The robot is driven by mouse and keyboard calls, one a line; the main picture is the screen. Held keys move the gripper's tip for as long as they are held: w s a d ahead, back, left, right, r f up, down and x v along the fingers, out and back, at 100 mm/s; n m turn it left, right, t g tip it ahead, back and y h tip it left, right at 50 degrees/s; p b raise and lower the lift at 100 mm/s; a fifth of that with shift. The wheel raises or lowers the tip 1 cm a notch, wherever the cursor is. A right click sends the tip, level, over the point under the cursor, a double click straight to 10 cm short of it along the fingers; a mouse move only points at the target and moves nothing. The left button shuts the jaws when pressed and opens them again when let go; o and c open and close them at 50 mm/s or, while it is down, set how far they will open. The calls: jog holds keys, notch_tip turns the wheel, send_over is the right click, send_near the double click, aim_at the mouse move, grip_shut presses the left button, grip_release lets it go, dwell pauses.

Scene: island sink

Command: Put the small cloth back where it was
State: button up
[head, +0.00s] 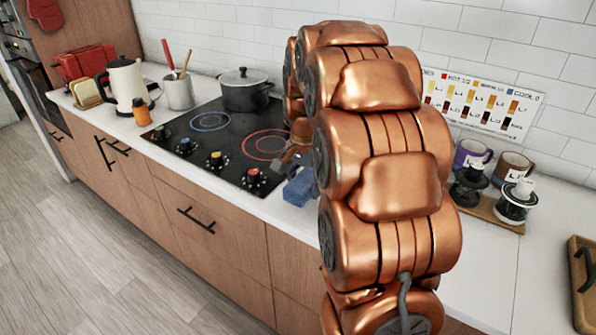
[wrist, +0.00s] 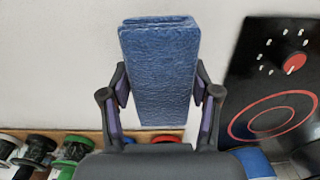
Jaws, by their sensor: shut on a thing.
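The small cloth is a folded, textured blue cloth (wrist: 160,70). In the wrist view it stands out lengthwise between the two fingers of my gripper (wrist: 161,88), which is shut on its sides. In the head view the blue cloth (head: 300,188) shows beside the right edge of the stove, partly hidden by my arm. There my gripper (head: 289,158) is mostly hidden too. White counter lies behind the cloth in the wrist view; I cannot tell the gap between them.
The black stove (head: 228,140) with a pot (head: 245,92) is left of the cloth. A wooden tray (head: 492,212) with mugs and dark-lidded jars is at right. A blue patch (wrist: 253,162) shows behind my gripper in the wrist view. Bare counter lies right of the stove.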

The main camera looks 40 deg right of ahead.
jog(key=w+d, duration=0.1)
jog(key=w, duration=0.2)
jog(key=w+d+p, duration=0.1)
jog(key=w+d, duration=0.1)
jog(key=w, duration=0.1)
jog(key=w+d+f+p, duration=0.1)
jog(key=w, duration=0.2)
jog(key=shift+d, duration=0.4)
jog(key=shift+w+d+p, duration=0.15)
jog(key=shift+w+p, duration=0.05)
jog(key=shift+p, duration=0.1)
jog(key=shift+f+p, duration=0.75)
jog(key=shift+f, duration=1.05)
jog(key=shift+f, duration=0.25)
jog(key=o, duration=1.1)
jog(key=shift+r, duration=0.1)
